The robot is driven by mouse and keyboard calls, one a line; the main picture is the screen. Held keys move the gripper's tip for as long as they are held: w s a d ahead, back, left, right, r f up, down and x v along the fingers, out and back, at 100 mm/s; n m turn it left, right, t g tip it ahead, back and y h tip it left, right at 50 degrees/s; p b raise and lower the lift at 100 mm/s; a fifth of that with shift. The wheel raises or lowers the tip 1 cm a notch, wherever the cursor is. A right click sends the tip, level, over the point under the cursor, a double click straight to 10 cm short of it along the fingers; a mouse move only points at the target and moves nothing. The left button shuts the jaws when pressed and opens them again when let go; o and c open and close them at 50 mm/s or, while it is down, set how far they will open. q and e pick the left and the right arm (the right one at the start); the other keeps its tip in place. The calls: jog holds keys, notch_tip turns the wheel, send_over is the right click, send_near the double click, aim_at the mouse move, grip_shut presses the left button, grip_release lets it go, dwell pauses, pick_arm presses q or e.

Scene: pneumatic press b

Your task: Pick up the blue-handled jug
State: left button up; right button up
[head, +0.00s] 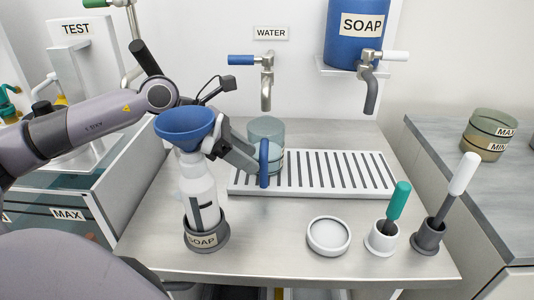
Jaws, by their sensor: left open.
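The jug (267,129) is clear, bluish and see-through, with a blue upright handle (263,163) facing me. It stands at the back left end of the white slatted drain rack, below the water tap. My left gripper (254,162) reaches in from the left, with its fingers open at the handle. I cannot tell whether the fingers touch the handle. The gripper hides part of the jug's left side. My right gripper is not in view.
A white bottle (197,181) with a blue funnel (187,122) stands in a grey soap holder, close below my left wrist. The drain rack (345,187) is clear to the right. A white round dish (328,236) and two upright-handled brushes stand at the front right. The water tap (266,85) hangs above.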

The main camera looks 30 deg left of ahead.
aim_at(264, 189)
pick_arm(q)
jog(key=shift+x, duration=2.7)
grip_shut()
